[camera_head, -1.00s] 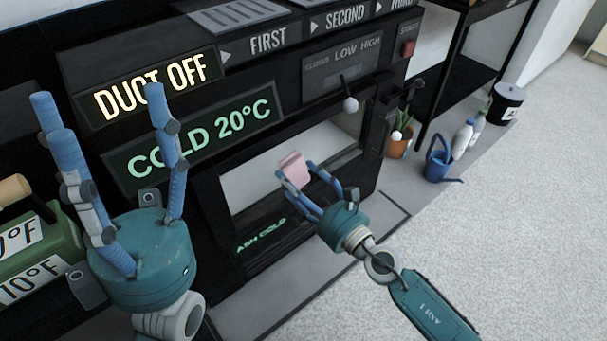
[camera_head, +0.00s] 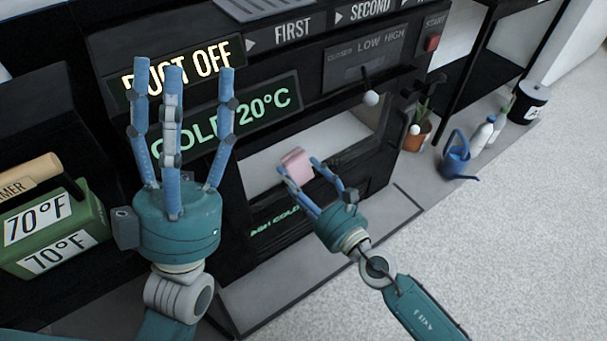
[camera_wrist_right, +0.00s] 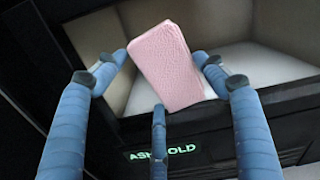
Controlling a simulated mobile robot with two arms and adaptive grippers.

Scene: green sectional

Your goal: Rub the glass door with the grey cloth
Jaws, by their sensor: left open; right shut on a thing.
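A small pink pad (camera_head: 297,163), like a folded cloth or sponge, is held between the fingers of my right gripper (camera_head: 297,171). It looks pink, not grey, and fills the middle of the right wrist view (camera_wrist_right: 166,65). The black machine has a framed front window (camera_head: 255,165), seemingly the glass door, with a pale area behind it. The pad is in front of this window; I cannot tell whether it touches. My left gripper (camera_head: 182,70) is open and empty, fingers pointing up, in front of the lit signs.
A green box with 70°F labels (camera_head: 60,235) is at the left. A potted plant (camera_head: 417,133), blue watering can (camera_head: 457,157), white bottle (camera_head: 482,135) and black bin (camera_head: 530,102) stand at the right. The pale floor is open.

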